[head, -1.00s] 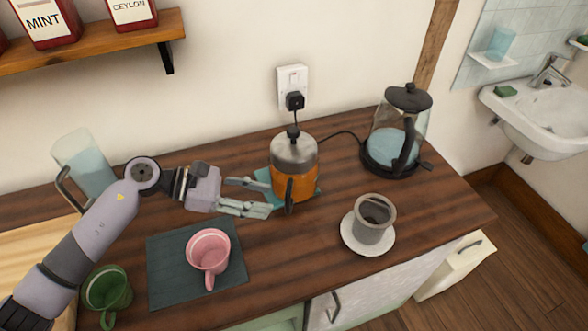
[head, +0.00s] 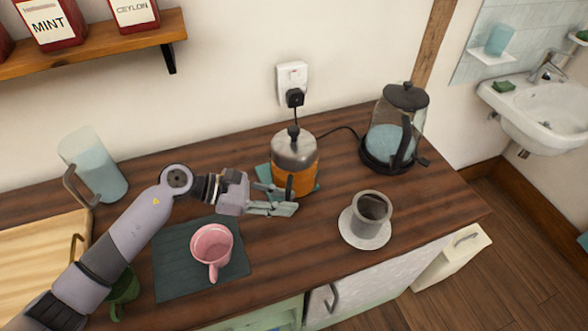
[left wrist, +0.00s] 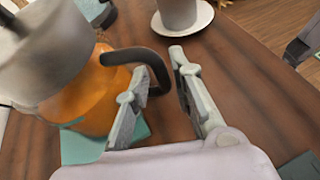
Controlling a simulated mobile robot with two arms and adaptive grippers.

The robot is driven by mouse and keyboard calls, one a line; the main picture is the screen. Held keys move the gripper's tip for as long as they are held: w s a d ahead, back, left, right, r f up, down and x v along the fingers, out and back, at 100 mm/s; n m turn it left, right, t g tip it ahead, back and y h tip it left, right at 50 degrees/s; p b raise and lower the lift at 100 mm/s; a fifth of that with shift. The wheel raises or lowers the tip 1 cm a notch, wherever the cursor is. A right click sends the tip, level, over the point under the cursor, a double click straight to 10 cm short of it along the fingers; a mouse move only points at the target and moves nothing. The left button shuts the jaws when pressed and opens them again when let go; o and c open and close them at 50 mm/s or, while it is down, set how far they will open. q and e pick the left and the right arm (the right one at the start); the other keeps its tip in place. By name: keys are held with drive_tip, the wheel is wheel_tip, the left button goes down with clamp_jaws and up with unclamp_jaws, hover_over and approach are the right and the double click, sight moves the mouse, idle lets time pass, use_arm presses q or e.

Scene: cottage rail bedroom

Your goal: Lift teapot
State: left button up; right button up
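The teapot (head: 294,172) has an orange glass body, a metal lid with a dark knob and a black handle. It stands upright on a teal mat (head: 262,170) on the dark wood counter. It also shows in the left wrist view (left wrist: 92,100), where its black handle (left wrist: 138,57) loops out between my fingers. My left gripper (head: 289,198) is open at the handle side of the teapot. In the left wrist view its two fingers (left wrist: 158,65) are apart, one on each side of the handle; I cannot tell whether they touch it. My right gripper is not in view.
A grey cup on a white saucer (head: 352,238) stands right of the teapot. A glass kettle (head: 408,118) stands behind right. A pink mug (head: 212,244) on a dark mat, a green mug (head: 122,290) and a jug (head: 97,165) are left. A shelf (head: 120,40) hangs above.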

use_arm(q)
clamp_jaws()
idle(0.6)
drive_tip(key=shift+w+r, duration=0.2)
